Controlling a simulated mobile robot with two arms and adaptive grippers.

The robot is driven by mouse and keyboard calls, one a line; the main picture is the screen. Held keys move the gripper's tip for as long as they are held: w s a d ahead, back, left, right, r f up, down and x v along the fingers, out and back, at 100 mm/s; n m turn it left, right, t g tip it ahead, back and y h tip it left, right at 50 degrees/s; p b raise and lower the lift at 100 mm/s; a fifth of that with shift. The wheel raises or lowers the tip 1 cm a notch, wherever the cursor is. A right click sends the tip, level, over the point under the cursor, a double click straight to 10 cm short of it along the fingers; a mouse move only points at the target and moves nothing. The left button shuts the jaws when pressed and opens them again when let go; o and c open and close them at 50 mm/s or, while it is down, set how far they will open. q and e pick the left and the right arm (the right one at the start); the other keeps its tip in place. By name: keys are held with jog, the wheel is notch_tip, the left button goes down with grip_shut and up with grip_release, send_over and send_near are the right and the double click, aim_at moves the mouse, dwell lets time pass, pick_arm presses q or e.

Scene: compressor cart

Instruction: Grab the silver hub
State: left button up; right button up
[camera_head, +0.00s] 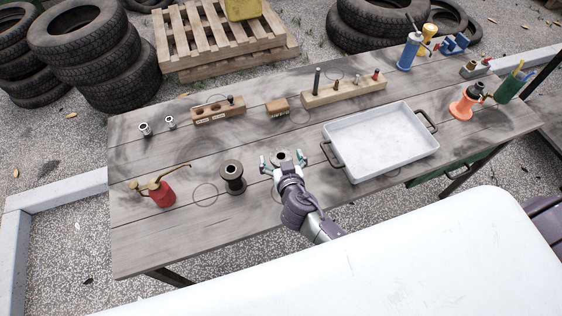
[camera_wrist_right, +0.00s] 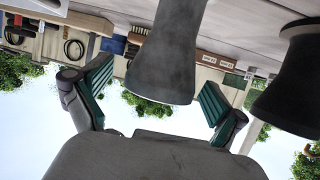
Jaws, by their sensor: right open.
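The silver hub (camera_head: 281,157) stands on the wooden table, mostly hidden behind my right gripper in the head view. In the right wrist view the grey, flared hub (camera_wrist_right: 168,50) is large and upside down between the fingers. My right gripper (camera_head: 283,162) is open, with one finger on each side of the hub. In the right wrist view its green-padded fingers (camera_wrist_right: 152,98) show gaps to the hub. A dark spool-shaped hub (camera_head: 232,177) stands just left of the gripper and also shows in the wrist view (camera_wrist_right: 290,85). My left gripper is not in view.
A white tray (camera_head: 383,146) with dark handles lies close to the right of the gripper. A red oil can (camera_head: 161,192) stands at the left. Wooden blocks (camera_head: 345,90) with parts stand behind. The table (camera_head: 150,240) is clear at the front left.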

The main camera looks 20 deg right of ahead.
jog(key=c, duration=1.4)
jog(key=shift+r, duration=0.1)
jog(key=shift+c, duration=1.2)
